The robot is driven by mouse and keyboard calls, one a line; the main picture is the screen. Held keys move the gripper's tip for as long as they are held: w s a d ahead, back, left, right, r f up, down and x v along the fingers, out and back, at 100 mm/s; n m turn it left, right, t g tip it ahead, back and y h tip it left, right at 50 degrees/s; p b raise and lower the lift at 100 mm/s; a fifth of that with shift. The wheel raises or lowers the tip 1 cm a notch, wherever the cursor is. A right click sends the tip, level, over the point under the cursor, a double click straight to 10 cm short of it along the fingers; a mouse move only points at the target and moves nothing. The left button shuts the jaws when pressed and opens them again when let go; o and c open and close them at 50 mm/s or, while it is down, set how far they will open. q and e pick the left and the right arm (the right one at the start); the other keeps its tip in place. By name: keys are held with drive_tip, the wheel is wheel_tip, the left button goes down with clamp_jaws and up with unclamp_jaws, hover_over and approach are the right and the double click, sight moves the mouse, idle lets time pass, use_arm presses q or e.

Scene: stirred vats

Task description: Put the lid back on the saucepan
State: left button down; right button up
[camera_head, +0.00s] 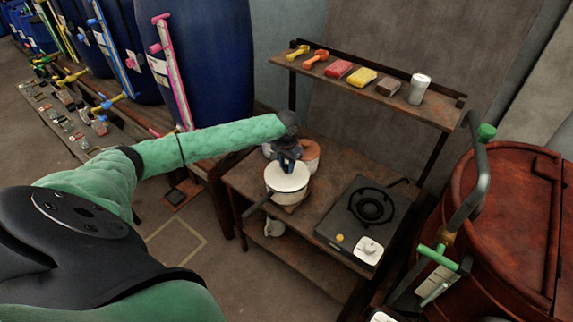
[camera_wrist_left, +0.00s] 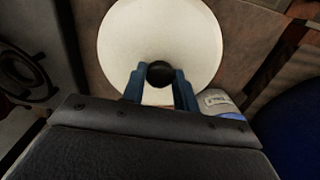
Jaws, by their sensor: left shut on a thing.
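The saucepan (camera_head: 287,196) is cream-white, with a dark handle pointing to the lower left, and stands on the brown table. The lid (camera_head: 288,177) is a pale round disc over the saucepan's top; I cannot tell whether it rests on the rim or is slightly above it. My left gripper (camera_head: 287,160) is directly above, pointing down. In the left wrist view its blue fingers (camera_wrist_left: 160,85) are shut on the lid's black knob (camera_wrist_left: 160,73), and the pale lid (camera_wrist_left: 160,35) hides the pan beneath. My right gripper is not in view.
A shelf (camera_head: 345,85) with blocks and a white cup is above the table's back. A red-brown vat (camera_head: 510,230) is at right.

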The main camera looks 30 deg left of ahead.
use_arm(q)
drive_tip(key=shift+f+p, duration=0.15)
drive_tip(key=shift+p, duration=1.05)
idle(1.6)
drive_tip(key=c, duration=0.5)
unclamp_jaws()
drive_tip(key=shift+r+p, duration=1.2)
drive_tip(key=shift+r, duration=0.05)
drive_tip(key=shift+r+p, duration=0.6)
drive_tip(key=shift+r, duration=1.65)
